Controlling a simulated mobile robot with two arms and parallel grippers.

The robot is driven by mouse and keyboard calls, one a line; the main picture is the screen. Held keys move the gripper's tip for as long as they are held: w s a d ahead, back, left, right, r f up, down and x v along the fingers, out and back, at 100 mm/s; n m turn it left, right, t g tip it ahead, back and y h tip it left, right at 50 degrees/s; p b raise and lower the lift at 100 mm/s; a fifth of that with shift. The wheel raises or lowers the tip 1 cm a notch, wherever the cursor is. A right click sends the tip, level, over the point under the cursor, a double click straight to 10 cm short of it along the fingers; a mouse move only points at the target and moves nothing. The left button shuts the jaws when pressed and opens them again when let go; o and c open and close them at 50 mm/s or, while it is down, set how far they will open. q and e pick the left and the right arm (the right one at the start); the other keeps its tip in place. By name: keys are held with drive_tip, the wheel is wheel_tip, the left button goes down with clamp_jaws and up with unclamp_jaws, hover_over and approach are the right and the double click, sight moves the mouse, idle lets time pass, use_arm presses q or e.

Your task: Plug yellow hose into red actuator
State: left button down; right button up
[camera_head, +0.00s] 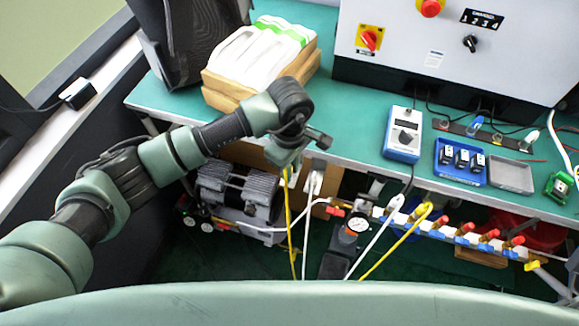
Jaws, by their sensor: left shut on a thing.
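My left gripper (286,160) is at the front edge of the green bench, pointing down. It is shut on the upper end of a yellow hose (290,222), which hangs from it toward the dark floor. The fingertips and the gripped hose end are small and partly hidden by my wrist. Another stretch of yellow hose (390,254) runs from a yellow connector (423,209) on the manifold down to the left. I cannot clearly identify the red actuator. A large red object (530,233) is partly hidden under the bench at right. My right gripper is not in view.
White hoses (308,215) hang beside the yellow one. A manifold (450,233) with red-handled valves and a pressure gauge (358,224) lie below the bench edge. A compressor (238,190) stands at left. A blue-white meter (403,135) and blue tray (460,178) stand on the bench (350,112).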

use_arm(q)
drive_tip(key=shift+r+p, duration=0.8)
drive_tip(key=shift+r, duration=1.2)
